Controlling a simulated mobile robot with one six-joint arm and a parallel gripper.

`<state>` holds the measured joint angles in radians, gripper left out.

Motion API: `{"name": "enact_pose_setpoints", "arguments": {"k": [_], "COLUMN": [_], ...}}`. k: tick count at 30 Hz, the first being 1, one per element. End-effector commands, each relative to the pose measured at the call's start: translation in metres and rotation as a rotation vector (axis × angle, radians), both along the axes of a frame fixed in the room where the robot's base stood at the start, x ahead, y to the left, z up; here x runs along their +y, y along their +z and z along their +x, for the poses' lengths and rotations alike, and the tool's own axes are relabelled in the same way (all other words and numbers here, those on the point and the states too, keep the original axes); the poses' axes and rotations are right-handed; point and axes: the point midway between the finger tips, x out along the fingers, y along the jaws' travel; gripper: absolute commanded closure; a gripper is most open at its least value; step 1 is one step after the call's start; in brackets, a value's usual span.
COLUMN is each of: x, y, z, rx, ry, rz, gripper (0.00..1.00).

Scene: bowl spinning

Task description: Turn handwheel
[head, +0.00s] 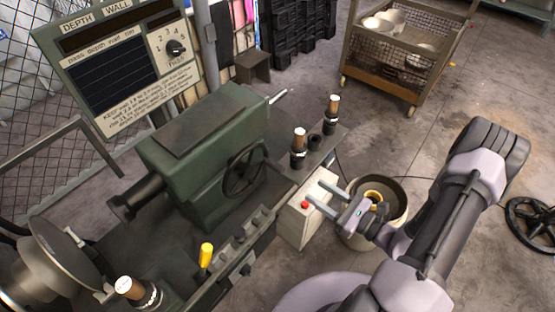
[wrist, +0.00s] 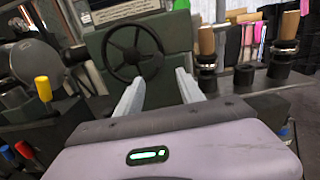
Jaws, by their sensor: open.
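The black spoked handwheel (head: 246,170) is on the front face of the green headstock (head: 198,128) of the lathe-like machine. In the wrist view the handwheel (wrist: 134,53) is ahead, a little left of the middle, and it looks unobstructed. My gripper (head: 319,192) is open and empty, to the right of the handwheel and clearly apart from it. In the wrist view my gripper's (wrist: 160,78) two pale fingers point towards the headstock, with a gap between them. The right finger lies right of the wheel.
A white box with a red button (head: 305,206) is near my fingers. Two brown-topped posts (head: 299,142) stand on the machine's ledge. A yellow-handled lever (head: 206,254) rises in front. A bin (head: 382,238) sits beneath my gripper. Another black wheel (head: 533,222) is at right. A wire cart (head: 395,55) stands behind.

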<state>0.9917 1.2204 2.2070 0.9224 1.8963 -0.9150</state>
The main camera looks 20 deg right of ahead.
Motion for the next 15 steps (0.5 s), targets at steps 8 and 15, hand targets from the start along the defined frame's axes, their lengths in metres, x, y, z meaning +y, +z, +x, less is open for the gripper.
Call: {"name": "enact_pose_setpoints", "arguments": {"k": [8, 15], "x": [0.052, 0.082], "y": [-0.002, -0.001], "z": [0.066, 0.108], "rx": [-0.002, -0.002], "ry": [0.013, 0.010], "rz": [-0.003, -0.003], "gripper": [0.55, 0.55]}}
